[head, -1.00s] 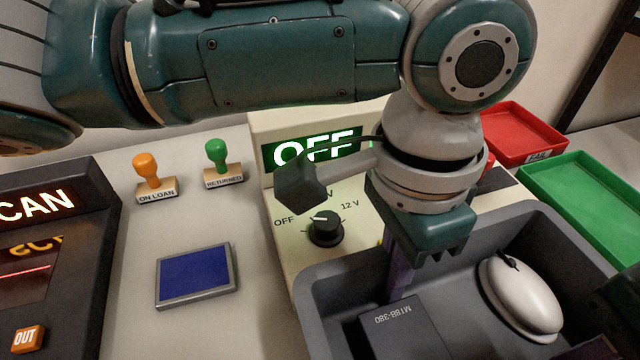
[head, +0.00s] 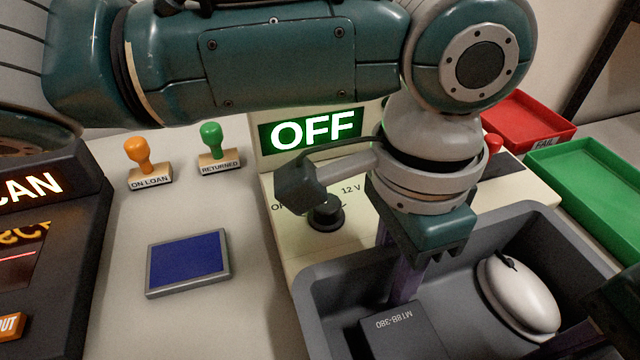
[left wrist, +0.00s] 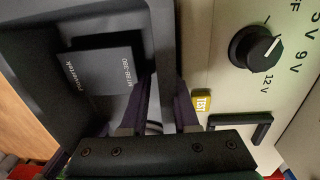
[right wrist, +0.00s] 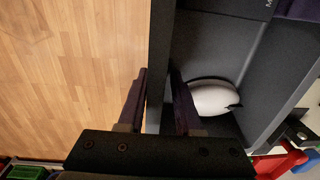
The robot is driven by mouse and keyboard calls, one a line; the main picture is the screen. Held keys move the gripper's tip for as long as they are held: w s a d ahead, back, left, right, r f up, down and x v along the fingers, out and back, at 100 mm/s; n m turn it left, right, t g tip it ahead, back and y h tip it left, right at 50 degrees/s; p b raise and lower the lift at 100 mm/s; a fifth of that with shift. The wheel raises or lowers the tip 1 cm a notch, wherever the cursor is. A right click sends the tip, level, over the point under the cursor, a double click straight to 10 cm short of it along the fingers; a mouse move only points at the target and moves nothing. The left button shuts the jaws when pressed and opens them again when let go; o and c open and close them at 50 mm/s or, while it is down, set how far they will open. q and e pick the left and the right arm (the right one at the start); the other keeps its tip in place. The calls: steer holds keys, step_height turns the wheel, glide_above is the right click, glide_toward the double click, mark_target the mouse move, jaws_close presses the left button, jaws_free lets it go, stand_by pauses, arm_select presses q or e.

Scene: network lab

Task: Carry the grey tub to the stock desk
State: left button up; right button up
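The grey tub (head: 313,299) is at the lower right of the head view, in front of the cream power unit. It holds a dark box marked MT8B-380 (head: 400,328) and a white computer mouse (head: 522,294). My left gripper (head: 403,280) points down at the tub's far wall. In the left wrist view its fingers (left wrist: 164,92) are closed on either side of that wall. In the right wrist view my right gripper's fingers (right wrist: 158,92) are closed on the opposite wall, near the mouse. I cannot tell which surface is the stock desk.
The cream unit has a green OFF display (head: 315,131) and a dial (head: 326,215). Stamps (head: 219,150), a blue pad (head: 188,262) and a dark scanner (head: 52,235) are left. A red FAIL tray (head: 530,121) and green tray (head: 590,195) are right. Wooden floor (right wrist: 65,85) lies below.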

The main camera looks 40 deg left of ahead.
step_height(320, 180, up, 42)
steer(key=p, duration=3.1)
steer(key=shift+d+r, duration=0.2)
steer(key=shift+s, duration=0.15)
